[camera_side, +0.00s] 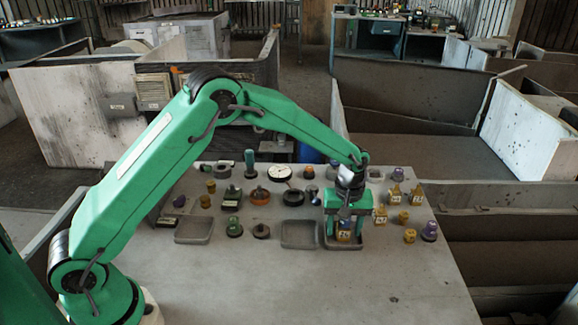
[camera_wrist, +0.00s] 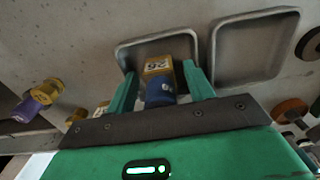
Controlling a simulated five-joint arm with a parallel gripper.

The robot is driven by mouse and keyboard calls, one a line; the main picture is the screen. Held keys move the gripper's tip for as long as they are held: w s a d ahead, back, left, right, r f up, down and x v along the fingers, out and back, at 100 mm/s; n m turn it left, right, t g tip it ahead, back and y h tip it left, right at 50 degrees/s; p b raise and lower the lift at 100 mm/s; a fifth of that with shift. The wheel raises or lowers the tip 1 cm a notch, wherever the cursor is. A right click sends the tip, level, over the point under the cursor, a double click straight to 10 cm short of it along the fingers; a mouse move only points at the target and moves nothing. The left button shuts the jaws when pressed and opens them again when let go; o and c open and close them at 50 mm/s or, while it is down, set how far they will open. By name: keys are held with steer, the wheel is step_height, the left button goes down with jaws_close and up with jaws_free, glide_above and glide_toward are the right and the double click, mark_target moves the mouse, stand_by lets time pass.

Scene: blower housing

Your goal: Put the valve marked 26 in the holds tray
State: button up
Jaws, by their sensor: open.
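The valve (camera_side: 344,236), a yellow block with a blue part, sits in the rightmost of three shallow grey trays (camera_side: 343,248) in the side view. In the wrist view its label, seen upside down, reads 26 on the valve (camera_wrist: 158,67), and its tray (camera_wrist: 124,50) is around it. My gripper (camera_side: 345,226) reaches down into that tray. Its green fingers (camera_wrist: 160,82) stand on either side of the valve, open, with a gap visible at the right finger. No tray name is readable, so I cannot tell which is the holds tray.
A second tray (camera_side: 299,247) is directly left of this one, and a third tray (camera_side: 194,242) is farther left. Several yellow and purple valves (camera_side: 410,236) stand close on the right. Knobs and gauges (camera_side: 280,173) fill the back. The table's front (camera_side: 300,290) is clear.

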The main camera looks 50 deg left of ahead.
step_height(320, 180, up, 11)
steer(key=shift+r, duration=0.7)
stand_by(0.6)
